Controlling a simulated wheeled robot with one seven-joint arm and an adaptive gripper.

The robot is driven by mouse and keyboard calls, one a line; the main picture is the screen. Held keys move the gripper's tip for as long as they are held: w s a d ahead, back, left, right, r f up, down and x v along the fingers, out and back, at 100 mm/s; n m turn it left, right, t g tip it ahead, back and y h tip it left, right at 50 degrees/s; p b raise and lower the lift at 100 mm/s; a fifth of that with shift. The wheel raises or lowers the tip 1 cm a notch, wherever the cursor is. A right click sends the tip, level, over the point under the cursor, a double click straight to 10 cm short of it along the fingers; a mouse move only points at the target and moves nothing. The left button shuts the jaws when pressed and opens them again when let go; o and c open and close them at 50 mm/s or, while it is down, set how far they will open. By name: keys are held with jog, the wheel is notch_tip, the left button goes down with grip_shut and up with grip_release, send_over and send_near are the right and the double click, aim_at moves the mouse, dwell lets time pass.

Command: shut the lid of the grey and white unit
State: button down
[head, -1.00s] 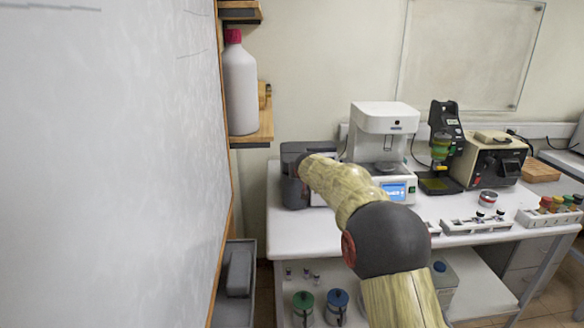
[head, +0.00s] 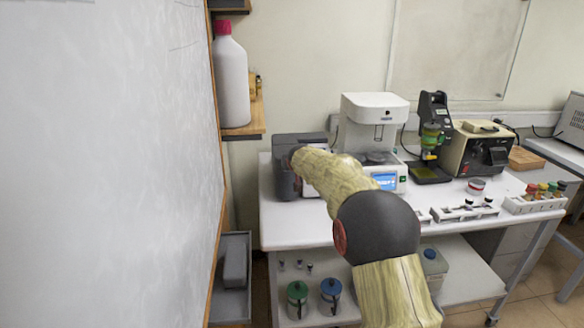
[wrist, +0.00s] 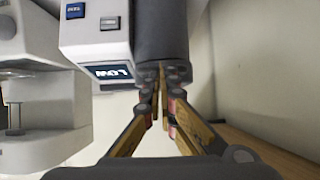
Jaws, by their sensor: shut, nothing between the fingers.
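The grey and white unit (head: 311,139) stands at the left end of the white bench in the head view, partly hidden by my arm. In the wrist view its white body (wrist: 95,30) carries a blue-lit display, with a dark grey rounded part (wrist: 162,32) beside it. My gripper (wrist: 161,78) is shut and empty, its fingertips close to the lower end of that dark part. I cannot tell whether they touch. The lid's position is not clear in either view. In the head view the gripper is hidden behind my arm.
A white instrument (head: 375,112) stands just right of the unit. A whiteboard (head: 105,170) and a shelf with a white bottle (head: 231,80) close off the left. Further right are a black device (head: 432,140) and a rack of samples (head: 535,203).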

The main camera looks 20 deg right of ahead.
jog(key=s+a+f+b, duration=0.1)
jog(key=s+f+b, duration=0.1)
jog(key=s, duration=0.7)
jog(key=shift+a+f, duration=0.15)
jog(key=shift+a, duration=0.2)
jog(key=s+d+f+n+g, duration=0.1)
jog(key=s+f+g, duration=0.2)
jog(key=s+f, duration=0.35)
jog(key=s+f+g, duration=0.2)
jog(key=s+f, duration=0.1)
jog(key=s, duration=0.6)
jog(key=s+a+r, duration=0.3)
jog(key=s, duration=0.9)
jog(key=s+a+r+y+p, duration=0.1)
jog(key=s+a+r, duration=0.2)
jog(key=s, duration=1)
jog(key=s+a+r+n+g+y+p, duration=0.1)
jog(key=s+a+r, duration=0.2)
jog(key=s, duration=1)
jog(key=shift+a, duration=0.4)
